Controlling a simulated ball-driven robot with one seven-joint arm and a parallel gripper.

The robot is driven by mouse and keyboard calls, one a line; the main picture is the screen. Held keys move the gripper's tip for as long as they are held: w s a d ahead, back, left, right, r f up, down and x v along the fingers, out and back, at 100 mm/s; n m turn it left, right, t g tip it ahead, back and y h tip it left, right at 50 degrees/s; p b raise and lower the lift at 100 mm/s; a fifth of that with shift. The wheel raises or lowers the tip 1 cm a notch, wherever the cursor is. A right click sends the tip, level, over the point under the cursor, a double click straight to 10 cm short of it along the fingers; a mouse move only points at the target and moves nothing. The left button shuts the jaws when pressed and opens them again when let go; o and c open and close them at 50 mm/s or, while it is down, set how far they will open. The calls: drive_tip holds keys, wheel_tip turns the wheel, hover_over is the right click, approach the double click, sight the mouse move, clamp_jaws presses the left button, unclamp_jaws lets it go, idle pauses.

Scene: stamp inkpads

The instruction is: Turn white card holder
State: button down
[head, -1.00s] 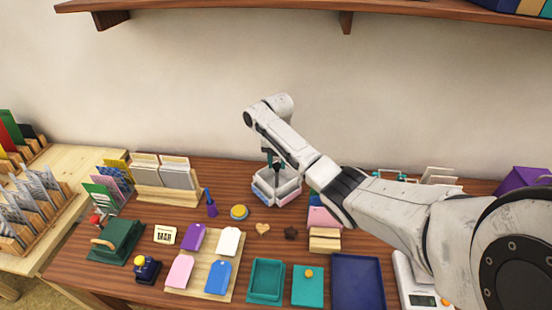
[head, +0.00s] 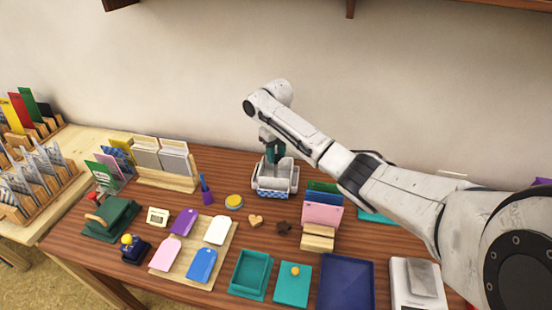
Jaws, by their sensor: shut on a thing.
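The white card holder (head: 289,181) stands on the table towards the back, near the wall. It is a white, several-sided holder, and a blue checkered card (head: 271,193) shows on its front side. My gripper (head: 271,160) reaches down into the holder from above, its dark green fingers shut on it. The exact grip point on the holder is partly hidden by the fingers and my wrist.
A blue-handled stamp (head: 206,189) and a yellow-topped round tin (head: 234,201) stand left of the holder. A wooden rack (head: 160,179) of cards is further left. Pink and green cards (head: 322,213) stand in a wooden block at right. Bare table lies just before the holder.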

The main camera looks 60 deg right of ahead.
drive_tip(key=shift+d+f+n+b, duration=0.15)
drive_tip(key=shift+n+b, duration=0.35)
drive_tip(key=shift+b, duration=1.05)
drive_tip(key=shift+a+f+n+b, duration=0.15)
drive_tip(key=shift+n+b, duration=0.35)
drive_tip(key=shift+b, duration=1)
drive_tip(key=n+b, duration=0.1)
drive_tip(key=b, duration=0.5)
drive_tip(key=shift+d, duration=0.1)
drive_tip(key=n+b, duration=0.1)
drive_tip(key=b, duration=0.2)
drive_tip(key=shift+r, duration=0.1)
drive_tip(key=shift+r+n+b, duration=0.25)
drive_tip(key=shift+n+b, duration=0.05)
drive_tip(key=shift+b, duration=0.65)
drive_tip(key=c, duration=0.8)
unclamp_jaws()
wheel_tip(320, 180, up, 11)
drive_tip(key=shift+f+p, duration=0.1)
drive_tip(key=shift+p, duration=0.55)
